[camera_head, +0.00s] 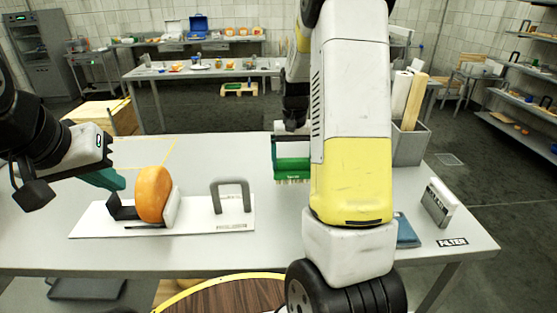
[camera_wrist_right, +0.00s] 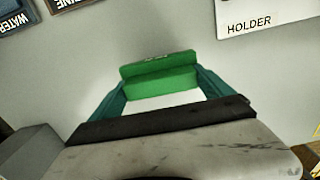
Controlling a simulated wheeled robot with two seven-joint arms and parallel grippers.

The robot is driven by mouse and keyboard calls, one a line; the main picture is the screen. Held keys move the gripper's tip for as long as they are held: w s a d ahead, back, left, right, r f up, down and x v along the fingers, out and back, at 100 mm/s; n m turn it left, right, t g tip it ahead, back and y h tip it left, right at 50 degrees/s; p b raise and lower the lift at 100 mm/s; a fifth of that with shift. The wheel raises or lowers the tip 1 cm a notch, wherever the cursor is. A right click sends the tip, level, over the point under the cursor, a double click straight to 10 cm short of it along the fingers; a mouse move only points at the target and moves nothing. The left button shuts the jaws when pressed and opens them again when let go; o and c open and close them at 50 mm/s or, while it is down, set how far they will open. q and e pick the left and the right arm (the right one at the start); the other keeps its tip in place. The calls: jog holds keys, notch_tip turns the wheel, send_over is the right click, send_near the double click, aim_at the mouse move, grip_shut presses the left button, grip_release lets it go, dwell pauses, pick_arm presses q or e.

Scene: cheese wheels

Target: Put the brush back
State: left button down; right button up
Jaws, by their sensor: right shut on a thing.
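The green brush (camera_head: 292,168) with pale bristles hangs bristles-down over the middle of the table. My right gripper (camera_head: 291,134) is shut on it; my arm hides part of the scene to its right. In the right wrist view, the brush (camera_wrist_right: 160,76) sits between the two teal fingers of my right gripper (camera_wrist_right: 160,92). My left gripper (camera_head: 113,180) is at the left, beside an orange cheese wheel (camera_head: 154,193); I cannot tell whether its fingers are apart.
The cheese wheel stands upright on a white board (camera_head: 195,222) with a grey arch (camera_head: 231,195). A grey bin (camera_head: 410,143) with upright wooden pieces stands right. A FILTER label (camera_head: 452,242) lies at the right edge. A white HOLDER plate (camera_wrist_right: 262,18) shows in the wrist view.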

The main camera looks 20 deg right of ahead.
aim_at(293, 169)
jog(key=shift+w+d, duration=0.35)
jog(key=shift+w, duration=0.15)
jog(key=shift+f, duration=1.8)
jog(key=shift+f, duration=0.15)
jog(key=o, duration=1)
jog(key=shift+o, duration=0.2)
